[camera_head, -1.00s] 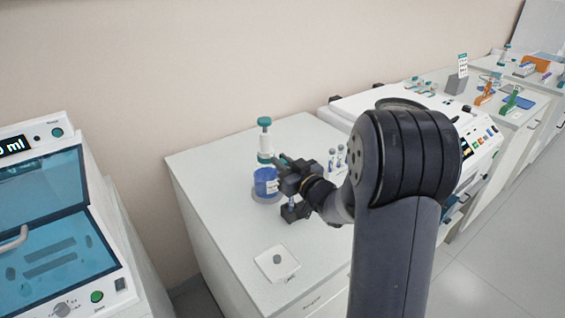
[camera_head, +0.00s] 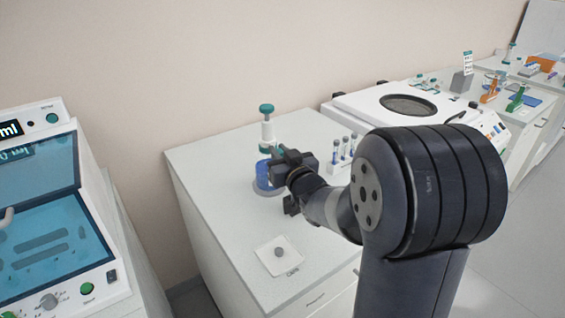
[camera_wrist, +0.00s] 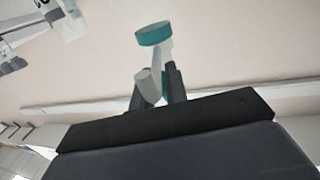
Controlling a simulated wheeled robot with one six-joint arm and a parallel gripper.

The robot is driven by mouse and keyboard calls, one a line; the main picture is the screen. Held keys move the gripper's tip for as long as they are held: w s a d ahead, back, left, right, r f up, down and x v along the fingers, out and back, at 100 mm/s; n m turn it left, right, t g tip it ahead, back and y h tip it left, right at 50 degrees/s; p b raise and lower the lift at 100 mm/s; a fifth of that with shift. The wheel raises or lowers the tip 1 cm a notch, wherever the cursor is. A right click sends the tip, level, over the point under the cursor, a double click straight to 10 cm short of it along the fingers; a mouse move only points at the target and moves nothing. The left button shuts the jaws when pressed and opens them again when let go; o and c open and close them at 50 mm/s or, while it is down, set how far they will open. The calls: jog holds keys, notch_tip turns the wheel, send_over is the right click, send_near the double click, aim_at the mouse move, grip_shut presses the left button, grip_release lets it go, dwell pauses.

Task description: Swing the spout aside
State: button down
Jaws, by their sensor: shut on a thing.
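The bottle-top dispenser (camera_head: 267,132) is white with a teal knob, standing upright on a blue bottle (camera_head: 262,180) at the left of the white bench. My gripper (camera_head: 276,158) is at the dispenser's right side, just above the bottle, and covers the spout in the head view. In the wrist view, a pale grey spout piece (camera_wrist: 148,86) lies between the dark fingers of my gripper (camera_wrist: 158,84), which are shut on it. A teal ring (camera_wrist: 153,33) and a clear, pale body show above it.
A square white dish (camera_head: 278,256) with a grey piece lies at the bench front. Several capped tubes (camera_head: 345,148) stand right of my gripper. A white machine with a round opening (camera_head: 408,104) is beyond. A blue-windowed machine (camera_head: 45,245) stands left, across a gap.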

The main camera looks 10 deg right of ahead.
jog(key=w+a+m+g+h+p, duration=0.1)
jog(key=a+m+h+p, duration=0.3)
jog(key=h, duration=0.9)
jog(key=a+m+g, duration=0.1)
jog(key=a+m, duration=0.1)
jog(key=m, duration=0.2)
jog(key=shift+a+m+g, duration=0.15)
jog(key=shift+m+g, duration=0.15)
jog(key=shift+w+r, duration=0.1)
jog(key=c, duration=1.4)
grip_release()
jog(key=shift+c, duration=0.2)
jog(key=shift+o, duration=0.2)
jog(key=b+v, duration=0.1)
jog(key=v, duration=0.9)
jog(key=shift+s+a, duration=0.25)
jog(key=shift+s, duration=0.05)
